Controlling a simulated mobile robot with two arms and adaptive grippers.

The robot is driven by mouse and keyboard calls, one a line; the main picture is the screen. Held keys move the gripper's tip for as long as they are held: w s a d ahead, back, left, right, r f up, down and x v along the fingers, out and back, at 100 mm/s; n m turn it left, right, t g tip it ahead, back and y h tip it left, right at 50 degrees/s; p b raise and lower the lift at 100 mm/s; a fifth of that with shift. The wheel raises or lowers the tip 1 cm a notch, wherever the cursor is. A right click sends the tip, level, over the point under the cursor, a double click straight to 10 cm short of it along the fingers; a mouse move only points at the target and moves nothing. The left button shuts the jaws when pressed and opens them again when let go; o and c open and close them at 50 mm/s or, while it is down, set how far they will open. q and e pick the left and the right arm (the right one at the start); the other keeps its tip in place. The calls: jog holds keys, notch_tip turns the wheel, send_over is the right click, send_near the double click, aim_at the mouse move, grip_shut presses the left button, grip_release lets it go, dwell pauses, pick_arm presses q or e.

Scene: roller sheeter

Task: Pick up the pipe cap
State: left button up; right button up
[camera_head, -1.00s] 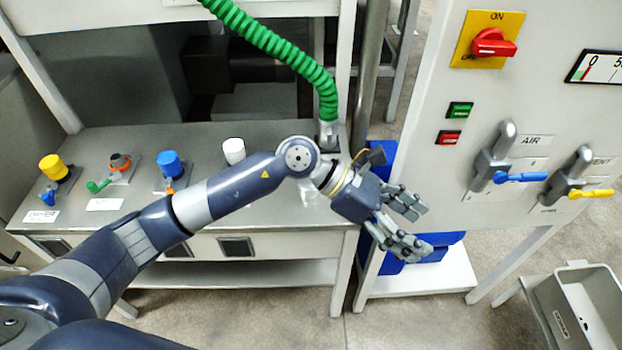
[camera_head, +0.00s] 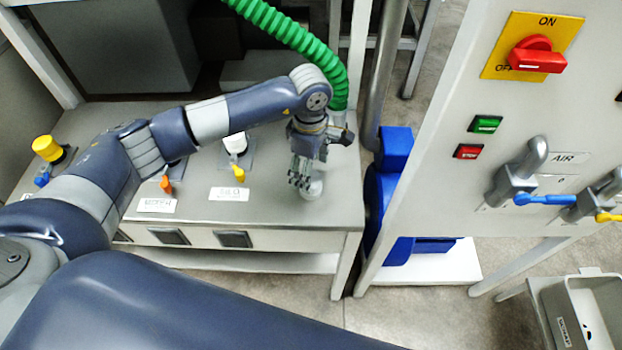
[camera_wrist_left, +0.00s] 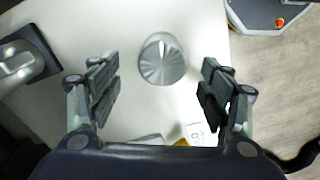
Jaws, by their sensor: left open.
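The pipe cap (camera_head: 313,189) is a small pale grey, round piece standing on the right part of the grey bench, partly hidden behind my left gripper in the head view. In the left wrist view the cap (camera_wrist_left: 161,60) is a silvery, ribbed cylinder seen from above. My left gripper (camera_head: 302,172) points down just above and beside the cap in the head view. In the left wrist view its open fingers (camera_wrist_left: 158,82) are on either side of the cap, with clear gaps. My right gripper is not in view.
The grey bench (camera_head: 290,222) holds a yellow-capped fitting (camera_head: 46,148) and a white-topped one (camera_head: 236,143) with a yellow lever. A green hose (camera_head: 300,42) hangs behind my left wrist. The switch panel (camera_head: 500,170) stands to the right, beyond a blue part (camera_head: 383,205).

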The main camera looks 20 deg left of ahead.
pick_arm(q)
jog(key=shift+f+p, duration=0.3)
jog(key=shift+f, duration=0.15)
jog(key=f, duration=0.1)
jog(key=f+p, duration=0.1)
jog(key=f, duration=0.1)
jog(key=shift+s+d+f, duration=0.15)
jog(key=shift+s+f, duration=0.1)
jog(key=shift+f+p, duration=0.3)
jog(key=shift+w+f, duration=0.1)
jog(key=shift+f, duration=0.05)
jog(key=shift+c, duration=0.3)
jog(key=c, duration=0.9)
jog(key=shift+c, duration=1.4)
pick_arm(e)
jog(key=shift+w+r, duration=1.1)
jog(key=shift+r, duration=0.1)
